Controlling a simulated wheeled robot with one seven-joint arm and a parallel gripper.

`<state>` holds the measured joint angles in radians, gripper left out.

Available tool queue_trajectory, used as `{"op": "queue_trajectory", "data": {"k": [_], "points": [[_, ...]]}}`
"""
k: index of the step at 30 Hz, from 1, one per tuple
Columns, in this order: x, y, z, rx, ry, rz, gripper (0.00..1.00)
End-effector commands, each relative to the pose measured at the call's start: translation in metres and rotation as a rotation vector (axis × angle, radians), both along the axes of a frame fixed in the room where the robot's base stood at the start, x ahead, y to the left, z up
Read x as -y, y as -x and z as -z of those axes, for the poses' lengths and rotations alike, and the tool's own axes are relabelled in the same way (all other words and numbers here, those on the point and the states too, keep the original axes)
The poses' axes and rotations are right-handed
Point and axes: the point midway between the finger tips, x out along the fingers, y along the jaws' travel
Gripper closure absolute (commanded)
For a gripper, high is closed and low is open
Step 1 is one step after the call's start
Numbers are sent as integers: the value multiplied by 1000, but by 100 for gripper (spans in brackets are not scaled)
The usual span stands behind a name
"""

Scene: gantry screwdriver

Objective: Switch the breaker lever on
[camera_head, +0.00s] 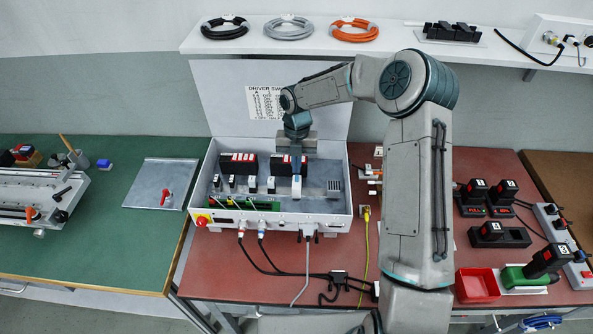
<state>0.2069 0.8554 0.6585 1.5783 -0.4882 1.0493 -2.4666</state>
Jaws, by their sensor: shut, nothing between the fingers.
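A white control box (325,208) stands open on the red bench, with its lid up behind it. Inside are two black modules with red and white labels, one at the back left (238,164) and one (283,165) partly behind my gripper. In front of them stands a row of small black-and-white devices (252,185). I cannot make out which small part is the breaker lever or its position. My gripper (296,192) points down into the box, right of that row. It is shut and empty. Whether it touches anything is unclear.
A red knob (201,221) sits at the box's front left corner. Cables (262,257) hang from its front. A grey block (333,188) is at the right inside. Black tools (488,232) stand right of my arm. A shelf (390,40) runs above.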

Motion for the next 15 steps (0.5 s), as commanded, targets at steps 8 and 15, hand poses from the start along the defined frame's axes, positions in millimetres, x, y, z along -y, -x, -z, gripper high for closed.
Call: {"op": "queue_trajectory", "data": {"k": [8, 15], "points": [[2, -11, -59, 5, 0, 3, 100], [2, -15, -89, 1, 0, 1, 100]]}}
